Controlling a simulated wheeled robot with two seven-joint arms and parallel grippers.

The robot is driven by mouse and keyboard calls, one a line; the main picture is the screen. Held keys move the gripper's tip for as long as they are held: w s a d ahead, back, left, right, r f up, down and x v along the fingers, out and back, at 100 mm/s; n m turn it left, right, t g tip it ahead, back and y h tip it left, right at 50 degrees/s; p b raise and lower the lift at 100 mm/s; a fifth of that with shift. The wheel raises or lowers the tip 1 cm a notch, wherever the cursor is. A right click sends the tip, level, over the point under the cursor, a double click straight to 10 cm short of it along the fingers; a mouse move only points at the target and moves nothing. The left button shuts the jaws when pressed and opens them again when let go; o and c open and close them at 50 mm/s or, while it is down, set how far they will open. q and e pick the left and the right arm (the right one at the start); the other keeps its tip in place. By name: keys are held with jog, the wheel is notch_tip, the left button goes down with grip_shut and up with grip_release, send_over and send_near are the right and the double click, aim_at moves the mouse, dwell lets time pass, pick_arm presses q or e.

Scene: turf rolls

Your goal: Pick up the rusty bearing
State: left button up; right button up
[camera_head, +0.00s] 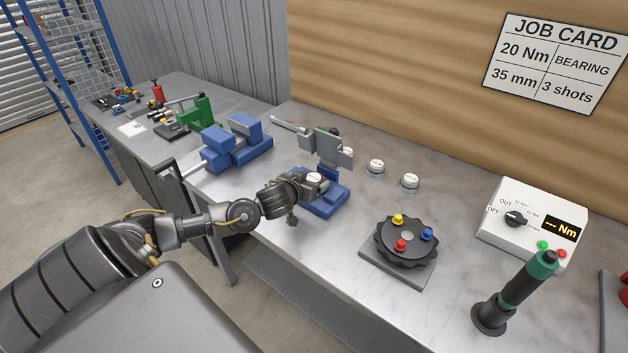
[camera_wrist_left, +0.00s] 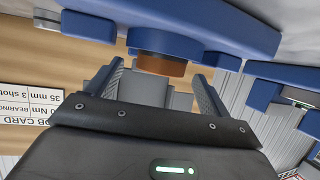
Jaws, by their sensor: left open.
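The rusty bearing (camera_wrist_left: 160,64) shows in the left wrist view as a short brown cylinder against a blue fixture (camera_wrist_left: 185,45), in a picture that appears upside down. My left gripper (camera_wrist_left: 158,80) is open, with one finger on each side of the bearing's line; whether they touch it I cannot tell. In the head view my left gripper (camera_head: 303,186) is at the small blue fixture (camera_head: 325,205) on the bench. A round piece with a pale top (camera_head: 315,177) shows by the fingers there. My right gripper is in neither view.
Pale-topped round pieces (camera_head: 376,166) stand on the bench right of a grey bracket (camera_head: 322,146). A blue vise (camera_head: 235,145) is to the left. A black dial fixture (camera_head: 406,242), a white control box (camera_head: 528,222) and a green-black upright tool (camera_head: 518,290) stand right.

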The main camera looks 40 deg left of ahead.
pick_arm(q)
jog(key=shift+w+a+f, duration=0.1)
jog(key=shift+w+f, duration=0.1)
jog(key=shift+w, duration=0.25)
jog(key=shift+s, duration=0.1)
jog(key=c, duration=1.2)
jog(key=shift+r, duration=0.1)
jog(key=shift+c, duration=0.5)
jog(key=shift+r, duration=0.1)
